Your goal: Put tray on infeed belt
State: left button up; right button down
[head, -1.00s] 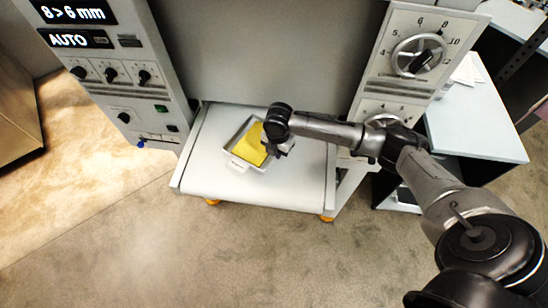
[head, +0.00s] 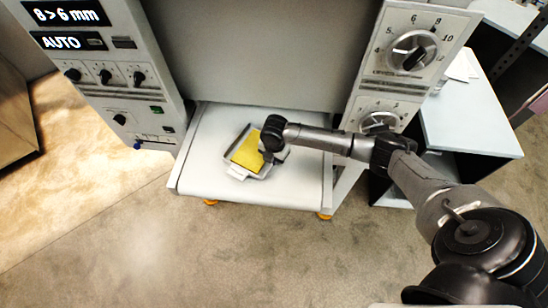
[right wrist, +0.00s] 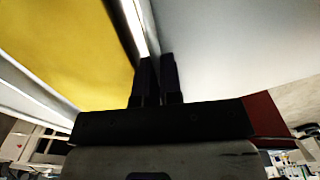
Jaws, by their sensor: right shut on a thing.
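The tray (head: 237,172) is a shallow pale tray with a yellow sheet (head: 248,151) lying in it. In the head view it sits over the white infeed belt (head: 213,135) of the machine, turned at an angle. Whether it rests fully on the belt I cannot tell. My right gripper (head: 268,157) is at the tray's right side. In the right wrist view the gripper (right wrist: 156,75) has its fingers close together on the tray's rim (right wrist: 137,22), with the yellow sheet to the left. My left gripper is not in view.
A control panel (head: 110,75) stands left of the belt, and a panel with dials (head: 412,52) stands to the right. A grey side table (head: 470,130) is farther right, beneath my right arm's reach. The belt's front and right parts are clear.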

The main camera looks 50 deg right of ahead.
jog(key=c, duration=1.3)
grip_release()
